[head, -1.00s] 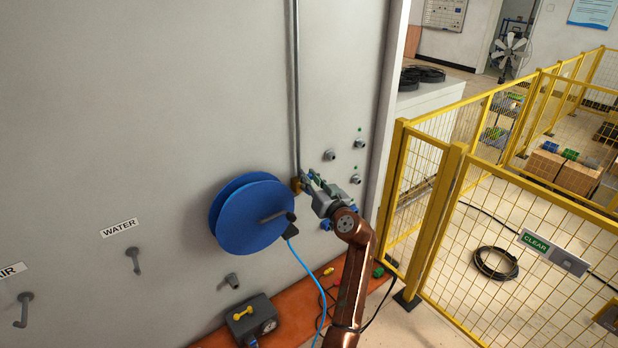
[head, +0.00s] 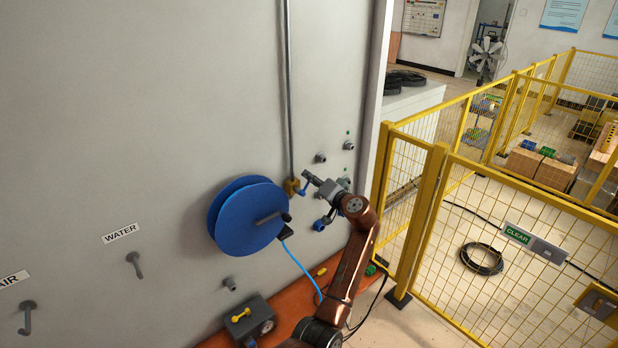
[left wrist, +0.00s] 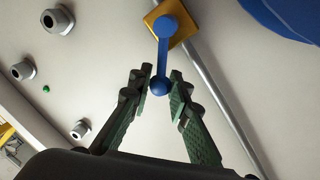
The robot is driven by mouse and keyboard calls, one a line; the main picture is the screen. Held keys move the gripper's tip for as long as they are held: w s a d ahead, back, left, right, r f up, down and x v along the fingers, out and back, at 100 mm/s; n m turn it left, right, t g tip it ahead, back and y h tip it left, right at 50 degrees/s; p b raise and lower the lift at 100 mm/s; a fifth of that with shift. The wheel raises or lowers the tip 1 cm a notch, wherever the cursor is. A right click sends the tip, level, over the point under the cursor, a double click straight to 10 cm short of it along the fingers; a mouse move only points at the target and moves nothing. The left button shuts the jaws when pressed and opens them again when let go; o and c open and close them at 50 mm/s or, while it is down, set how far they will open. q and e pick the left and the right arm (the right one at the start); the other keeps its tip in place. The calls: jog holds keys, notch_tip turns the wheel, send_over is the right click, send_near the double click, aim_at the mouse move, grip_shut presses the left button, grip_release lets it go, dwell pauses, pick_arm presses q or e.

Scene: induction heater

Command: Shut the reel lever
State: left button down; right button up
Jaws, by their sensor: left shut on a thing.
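The reel lever is a small blue handle (head: 303,189) on a brass-yellow valve (head: 291,187) at the foot of a vertical grey pipe, beside the blue reel (head: 247,217). The left wrist view shows the lever (left wrist: 165,48) running from the yellow valve body (left wrist: 178,22) to a ball end between my fingertips. My left gripper (head: 307,181) is just right of the valve. In the left wrist view my left gripper (left wrist: 160,86) is shut on the lever's ball end, its green fingers on either side. The lever sticks out sideways from the pipe. My right gripper is not in view.
Wall fittings (head: 320,158) sit right of the valve. A blue hose (head: 300,266) hangs from the reel. A grey box with a gauge (head: 250,318) stands below on an orange surface. A yellow fence (head: 430,210) is at the right.

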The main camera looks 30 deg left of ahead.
pick_arm(q)
jog(key=shift+w+m, duration=0.2)
jog(key=shift+m, duration=0.3)
jog(key=shift+w+f+m, duration=0.15)
jog(key=shift+f+m, duration=0.05)
jog(key=shift+m, duration=0.1)
jog(key=shift+w+d+f+m+g+p, duration=0.1)
jog(key=shift+w+f+m+g+p, duration=0.1)
jog(key=shift+m+g+p, duration=0.25)
jog(key=f+m, duration=0.1)
jog(key=m, duration=0.1)
jog(key=f+m+g+p, duration=0.1)
jog(key=m, duration=0.1)
jog(key=w+f+m, duration=0.1)
jog(key=m, duration=0.1)
jog(key=shift+d+f+g, duration=0.15)
jog(key=shift+f+g, duration=0.1)
jog(key=shift+f, duration=0.15)
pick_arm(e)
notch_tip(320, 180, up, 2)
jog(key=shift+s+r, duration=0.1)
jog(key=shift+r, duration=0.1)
pick_arm(q)
jog(key=shift+f, duration=0.1)
